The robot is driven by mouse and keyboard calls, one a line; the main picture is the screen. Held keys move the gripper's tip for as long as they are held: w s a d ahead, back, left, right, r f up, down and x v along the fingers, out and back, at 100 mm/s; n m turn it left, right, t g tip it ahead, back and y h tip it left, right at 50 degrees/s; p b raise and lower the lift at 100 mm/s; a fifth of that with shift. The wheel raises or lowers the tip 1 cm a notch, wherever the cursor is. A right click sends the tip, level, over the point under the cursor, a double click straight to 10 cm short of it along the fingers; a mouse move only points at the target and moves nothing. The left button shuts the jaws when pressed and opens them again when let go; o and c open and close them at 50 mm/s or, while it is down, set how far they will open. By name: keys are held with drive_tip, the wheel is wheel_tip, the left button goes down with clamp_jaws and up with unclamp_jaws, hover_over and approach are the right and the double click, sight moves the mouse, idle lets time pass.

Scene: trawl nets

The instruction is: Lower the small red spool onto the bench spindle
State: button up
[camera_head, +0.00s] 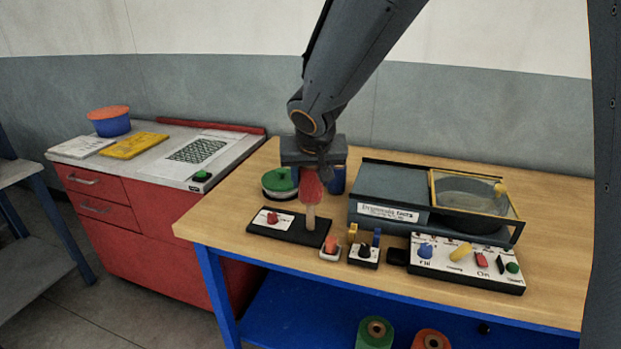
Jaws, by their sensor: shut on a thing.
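My gripper (312,165) points down over the bench and is shut on a red tapered piece (311,187), which looks like the small red spool. Directly under it a pale wooden peg (310,217), apparently the bench spindle, stands upright on a black base plate (290,236). The gripper's fingers are dark and partly hidden.
A white label with a red knob (272,218) lies left on the plate. A green-lidded tin (279,181) and a blue cylinder (337,180) stand close behind. A grey machine (388,190) and a control panel (466,264) stand right. Green (375,331) and red (430,340) spools sit below.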

sight(311, 200)
drive_tip(key=shift+f+b, duration=4.3)
drive_tip(key=shift+b, duration=0.6)
drive_tip(key=o, duration=1.2)
drive_tip(key=v, duration=0.7)
drive_tip(key=shift+s+r+p, duration=0.2)
drive_tip(key=shift+r+p, duration=0.15)
